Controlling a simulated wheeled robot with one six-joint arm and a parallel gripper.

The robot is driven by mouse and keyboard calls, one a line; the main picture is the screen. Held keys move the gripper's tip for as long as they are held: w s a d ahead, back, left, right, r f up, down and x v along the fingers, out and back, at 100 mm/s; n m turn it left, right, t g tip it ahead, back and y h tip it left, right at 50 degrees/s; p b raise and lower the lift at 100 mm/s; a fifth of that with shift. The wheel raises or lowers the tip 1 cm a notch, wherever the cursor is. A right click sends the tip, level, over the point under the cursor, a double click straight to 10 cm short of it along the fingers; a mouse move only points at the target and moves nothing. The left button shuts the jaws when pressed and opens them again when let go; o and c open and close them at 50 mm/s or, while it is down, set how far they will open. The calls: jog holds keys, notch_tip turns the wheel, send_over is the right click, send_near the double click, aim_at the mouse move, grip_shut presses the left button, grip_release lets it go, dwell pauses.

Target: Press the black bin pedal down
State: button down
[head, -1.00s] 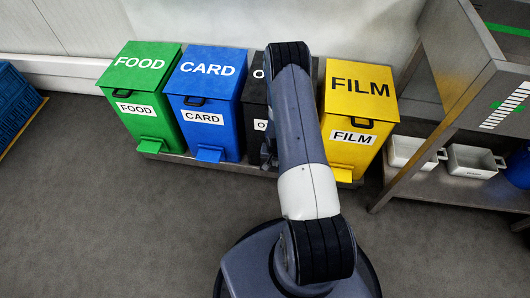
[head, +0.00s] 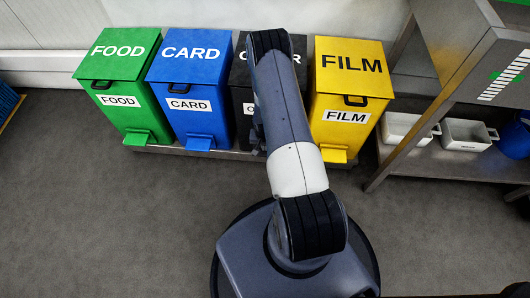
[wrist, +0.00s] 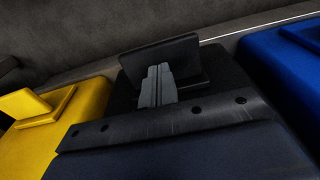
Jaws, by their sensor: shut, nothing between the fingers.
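The black bin (head: 241,108) stands between the blue and yellow bins in the head view, largely covered by my arm. Its pedal is hidden there. In the wrist view the black pedal (wrist: 150,55) sticks out from the dark front of the bin, a flat tilted plate. My gripper (wrist: 158,68) is shut and empty, its grey fingertips in front of the pedal plate. I cannot tell whether they touch it. The pedal's own height above the floor is unclear.
A green FOOD bin (head: 117,65) and blue CARD bin (head: 190,65) stand left, a yellow FILM bin (head: 350,75) right. A metal rack (head: 440,160) with white tubs is at right. The grey floor in front is clear.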

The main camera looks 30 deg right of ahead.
aim_at(265, 153)
jog(key=shift+w+d+f, duration=0.1)
jog(key=shift+f, duration=0.85)
jog(key=shift+b, duration=0.3)
notch_tip(265, 153, down, 6)
jog(key=b, duration=0.6)
jog(key=shift+r, duration=0.3)
jog(key=s+a, duration=0.1)
jog(key=s+r, duration=0.1)
jog(key=shift+s+a, duration=0.35)
jog(key=shift+a, duration=0.05)
notch_tip(265, 153, up, 11)
jog(key=p, duration=0.3)
jog(key=shift+s+a, duration=0.3)
jog(key=shift+s, duration=0.1)
